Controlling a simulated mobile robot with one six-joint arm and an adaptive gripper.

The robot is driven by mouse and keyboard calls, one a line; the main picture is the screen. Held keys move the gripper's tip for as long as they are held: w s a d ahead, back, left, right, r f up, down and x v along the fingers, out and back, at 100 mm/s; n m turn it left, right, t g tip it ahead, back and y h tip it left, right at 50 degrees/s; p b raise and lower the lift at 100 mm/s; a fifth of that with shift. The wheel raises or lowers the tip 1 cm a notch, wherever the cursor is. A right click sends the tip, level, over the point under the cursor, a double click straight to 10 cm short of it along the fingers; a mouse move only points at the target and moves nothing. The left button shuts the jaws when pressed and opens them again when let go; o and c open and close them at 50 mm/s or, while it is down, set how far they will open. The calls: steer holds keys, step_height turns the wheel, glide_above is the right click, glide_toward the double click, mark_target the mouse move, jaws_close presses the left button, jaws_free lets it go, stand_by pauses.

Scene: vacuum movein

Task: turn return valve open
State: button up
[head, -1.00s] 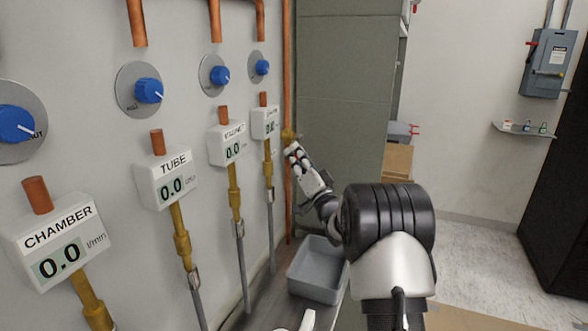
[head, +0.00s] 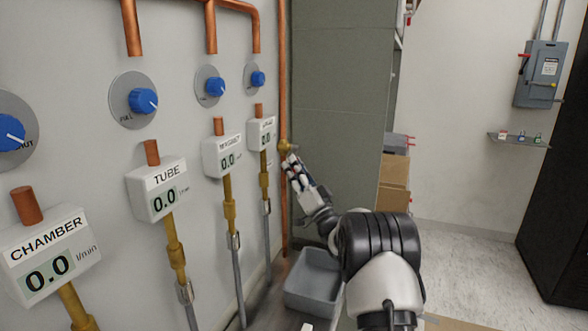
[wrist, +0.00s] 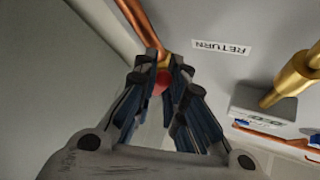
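The return valve is a brass fitting on a vertical copper pipe, with a red part (wrist: 161,83) visible in the wrist view. In the head view its brass body (head: 284,146) sits at the far end of the panel, just beyond the last flow meter. My gripper (wrist: 166,68) is at the valve, with one fingertip on each side of the red part. It also shows in the head view (head: 291,160), reaching toward the panel. The fingers partly hide the valve, and I cannot tell whether they press on it. A RETURN label (wrist: 221,48) appears upside down beside the pipe.
Flow meters, including the TUBE meter (head: 164,189) and CHAMBER meter (head: 48,254), line the wall at left under blue knobs (head: 143,100). A grey bin (head: 314,281) stands below my arm. A grey-green cabinet side (head: 340,110) rises just behind the valve.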

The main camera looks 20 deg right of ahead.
steer(key=o, duration=0.5)
steer(key=v, duration=1.2)
steer(key=shift+r, duration=0.15)
steer(key=shift+c, duration=0.5)
